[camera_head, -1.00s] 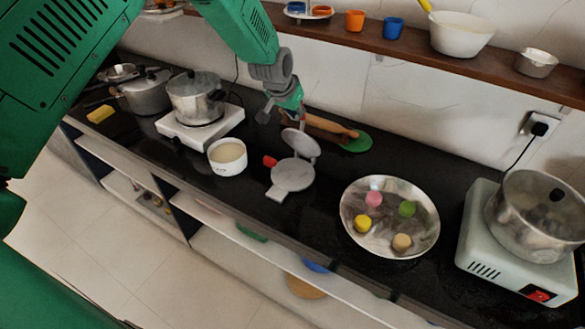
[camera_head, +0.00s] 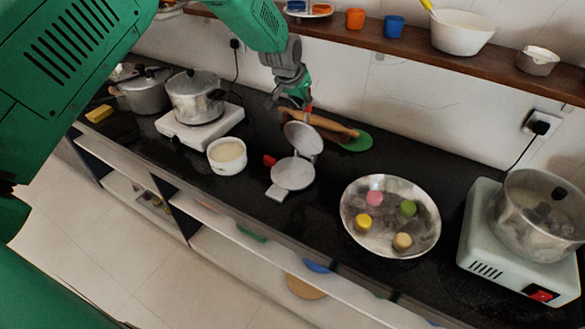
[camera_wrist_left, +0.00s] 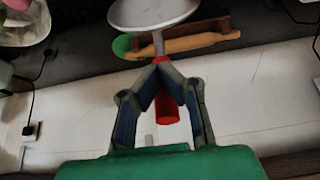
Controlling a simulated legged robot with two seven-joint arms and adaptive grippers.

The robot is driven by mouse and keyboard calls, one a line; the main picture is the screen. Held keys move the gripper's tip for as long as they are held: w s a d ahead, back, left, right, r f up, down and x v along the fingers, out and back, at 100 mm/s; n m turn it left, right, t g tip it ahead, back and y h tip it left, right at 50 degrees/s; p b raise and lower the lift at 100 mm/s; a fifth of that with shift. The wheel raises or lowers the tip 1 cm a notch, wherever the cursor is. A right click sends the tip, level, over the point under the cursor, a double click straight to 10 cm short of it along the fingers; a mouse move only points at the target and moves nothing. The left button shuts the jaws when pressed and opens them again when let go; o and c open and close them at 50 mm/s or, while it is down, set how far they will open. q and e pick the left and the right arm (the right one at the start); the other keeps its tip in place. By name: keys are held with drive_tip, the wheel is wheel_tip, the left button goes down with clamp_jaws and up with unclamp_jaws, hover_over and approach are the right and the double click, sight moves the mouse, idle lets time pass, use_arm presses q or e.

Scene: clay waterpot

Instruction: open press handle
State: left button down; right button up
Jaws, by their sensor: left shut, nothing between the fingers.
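The press has a round grey base plate (camera_head: 293,173) lying on the counter, with a square tab at its front. Its round upper plate (camera_head: 303,138) stands raised and tilted up behind the base. The press handle (camera_wrist_left: 166,108) is a red grip on a thin grey shaft that runs to the upper plate (camera_wrist_left: 152,12) in the wrist view. My left gripper (camera_head: 304,103) is at the handle, behind the raised plate. In the wrist view its fingertips (camera_wrist_left: 163,70) are together beside the shaft, with the red grip showing between the fingers; contact is unclear. My right gripper is out of view.
A rolling pin (camera_head: 320,123) and green disc (camera_head: 356,141) lie behind the press. A white bowl (camera_head: 227,157) stands left, a steel pan (camera_head: 390,248) with coloured pieces right. A wooden shelf (camera_head: 480,62) runs along the wall above.

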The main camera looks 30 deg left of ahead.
sight(307, 108)
use_arm(q)
drive_tip(key=shift+w, duration=0.2)
drive_tip(key=shift+w+d+b, duration=0.15)
drive_tip(key=shift+w+b, duration=0.6)
drive_tip(key=shift+w, duration=0.65)
drive_tip(key=shift+w+r, duration=0.15)
drive_tip(key=shift+w, duration=0.2)
drive_tip(key=shift+w+d+b, duration=0.1)
drive_tip(key=shift+w+b, duration=0.7)
drive_tip(key=shift+w, duration=0.3)
